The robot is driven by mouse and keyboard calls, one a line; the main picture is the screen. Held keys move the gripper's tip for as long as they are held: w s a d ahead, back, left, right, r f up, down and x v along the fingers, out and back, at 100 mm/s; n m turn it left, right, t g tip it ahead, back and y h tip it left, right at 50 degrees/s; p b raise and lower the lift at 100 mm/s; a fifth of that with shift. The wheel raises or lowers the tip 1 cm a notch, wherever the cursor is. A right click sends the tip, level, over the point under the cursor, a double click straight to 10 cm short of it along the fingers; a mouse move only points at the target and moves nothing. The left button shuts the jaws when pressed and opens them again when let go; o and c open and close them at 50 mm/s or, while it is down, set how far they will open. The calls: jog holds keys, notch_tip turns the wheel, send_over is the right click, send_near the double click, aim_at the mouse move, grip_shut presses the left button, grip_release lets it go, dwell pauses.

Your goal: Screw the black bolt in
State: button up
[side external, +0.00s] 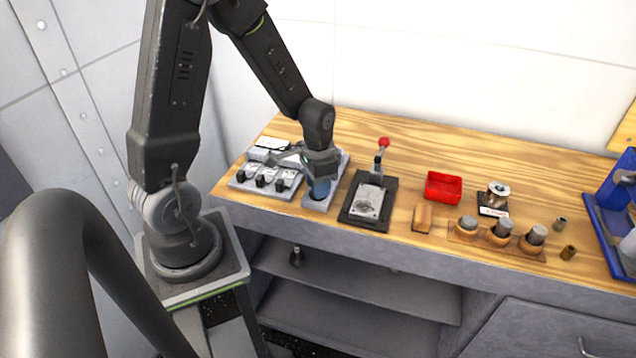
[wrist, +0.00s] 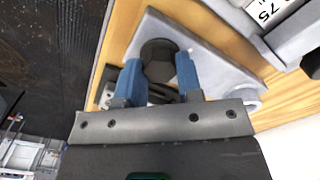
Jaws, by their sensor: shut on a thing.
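The black bolt (wrist: 158,52) shows its dark hexagonal head in the wrist view, between the two blue fingers of my gripper (wrist: 159,72). My gripper is shut on the bolt, and its fingers point down. A grey plate (wrist: 215,68) lies under the bolt on the wooden bench. In the side view my gripper (side external: 320,186) is low over this grey plate (side external: 314,204), and the bolt is hidden there. The shank and the hole are hidden, so I cannot tell how deep the bolt sits.
A grey block with several black knobs (side external: 266,181) stands close on the left. A black fixture with a red-knobbed lever (side external: 383,143) stands close on the right. Farther right are a red tray (side external: 443,187), cylinders in a wooden holder (side external: 502,226) and a blue bin (side external: 612,195).

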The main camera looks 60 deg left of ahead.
jog(key=m, duration=0.4)
jog(key=shift+w+r+m, duration=0.1)
jog(key=shift+w+m, duration=0.05)
jog(key=shift+m, duration=0.15)
jog(key=m, duration=0.3)
jog(key=shift+m, duration=0.4)
jog(key=m, duration=1.3)
jog(key=shift+m, duration=0.3)
jog(key=m, duration=0.6)
jog(key=shift+m, duration=0.3)
jog(key=o, duration=0.9)
jog(key=shift+o, duration=0.2)
